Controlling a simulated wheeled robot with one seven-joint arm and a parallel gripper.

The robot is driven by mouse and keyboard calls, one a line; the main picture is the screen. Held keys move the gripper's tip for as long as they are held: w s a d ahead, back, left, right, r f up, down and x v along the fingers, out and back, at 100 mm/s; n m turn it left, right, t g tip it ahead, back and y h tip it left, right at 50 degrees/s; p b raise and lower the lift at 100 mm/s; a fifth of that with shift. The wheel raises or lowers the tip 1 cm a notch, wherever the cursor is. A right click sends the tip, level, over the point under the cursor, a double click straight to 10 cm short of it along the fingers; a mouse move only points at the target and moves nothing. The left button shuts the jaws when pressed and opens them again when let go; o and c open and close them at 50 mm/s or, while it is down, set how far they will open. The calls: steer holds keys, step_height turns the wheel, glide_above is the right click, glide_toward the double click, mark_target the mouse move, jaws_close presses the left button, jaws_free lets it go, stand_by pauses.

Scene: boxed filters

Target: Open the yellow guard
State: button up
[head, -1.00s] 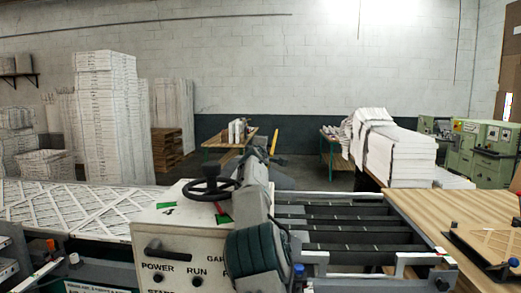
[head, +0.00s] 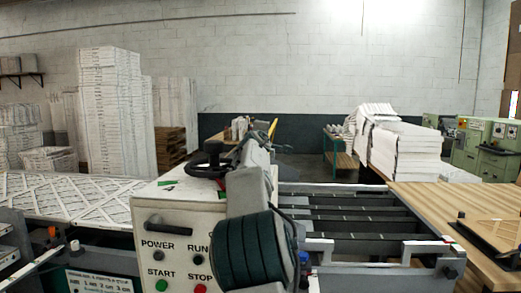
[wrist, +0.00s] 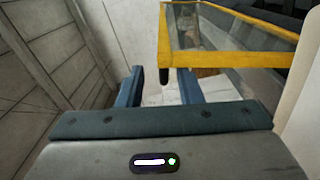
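The yellow guard (wrist: 235,50) shows in the wrist view at the upper right, as a yellow frame around a clear panel. Its near bar crosses ahead of my gripper. A short dark piece hangs at the frame's left corner. My gripper (wrist: 163,88) is open, its two blue fingers apart with nothing gripped between them. The right finger is close to the dark piece and the bar; I cannot tell whether they touch. In the head view a small yellow strip (head: 273,127) shows beyond my arm, which hides most of that area.
A white control panel (head: 180,225) with POWER, RUN, START and STOP labels and a black handwheel (head: 211,160) stands close in front. A dark slatted conveyor (head: 350,215) and wooden table (head: 430,205) lie to the right.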

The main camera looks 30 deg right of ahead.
steer(key=shift+b+v, duration=1.55)
steer(key=shift+v, duration=1.35)
